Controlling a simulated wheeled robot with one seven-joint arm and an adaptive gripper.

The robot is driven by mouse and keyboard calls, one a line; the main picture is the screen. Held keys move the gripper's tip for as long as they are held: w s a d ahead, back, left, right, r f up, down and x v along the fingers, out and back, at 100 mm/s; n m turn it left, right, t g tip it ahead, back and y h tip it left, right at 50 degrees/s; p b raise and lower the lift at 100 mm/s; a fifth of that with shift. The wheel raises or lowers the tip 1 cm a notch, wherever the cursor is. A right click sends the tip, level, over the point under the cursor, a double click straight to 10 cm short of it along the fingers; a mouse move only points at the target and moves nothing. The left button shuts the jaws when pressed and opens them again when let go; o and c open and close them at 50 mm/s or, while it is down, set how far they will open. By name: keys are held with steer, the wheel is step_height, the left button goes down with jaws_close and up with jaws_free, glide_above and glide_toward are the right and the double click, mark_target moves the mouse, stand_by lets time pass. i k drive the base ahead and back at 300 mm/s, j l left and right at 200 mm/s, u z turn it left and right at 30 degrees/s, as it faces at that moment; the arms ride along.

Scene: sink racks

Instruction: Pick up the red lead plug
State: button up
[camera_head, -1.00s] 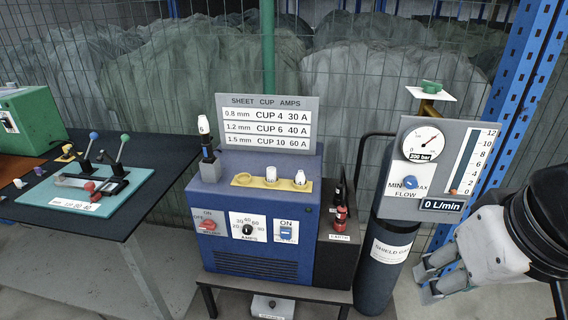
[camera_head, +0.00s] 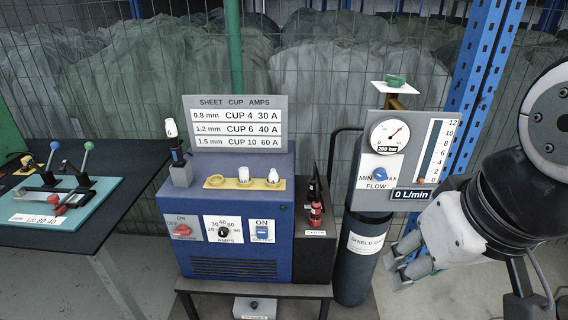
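The red lead plug (camera_head: 315,214) is a small red piece on the dark box at the right side of the blue welding machine (camera_head: 237,240). A black part (camera_head: 315,187) rises just behind it. My gripper (camera_head: 397,268) is at the right, in front of the shield gas cylinder's right side in the picture. Its two grey fingers stand apart with nothing between them. It is to the right of and lower in the picture than the red plug, well clear of it.
The grey gas panel (camera_head: 401,175) and blue-grey cylinder (camera_head: 359,265) stand between the plug and my arm. A sign (camera_head: 236,122) stands behind the machine. A dark table (camera_head: 85,225) with a lever device is at the left. A blue post (camera_head: 485,90) rises behind.

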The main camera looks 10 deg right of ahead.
mark_target(316, 205)
steer(key=i+j+u, duration=0.15)
steer(key=i, duration=0.25)
steer(key=i+j+u, duration=0.1)
steer(key=i+j, duration=0.15)
steer(key=i, duration=0.2)
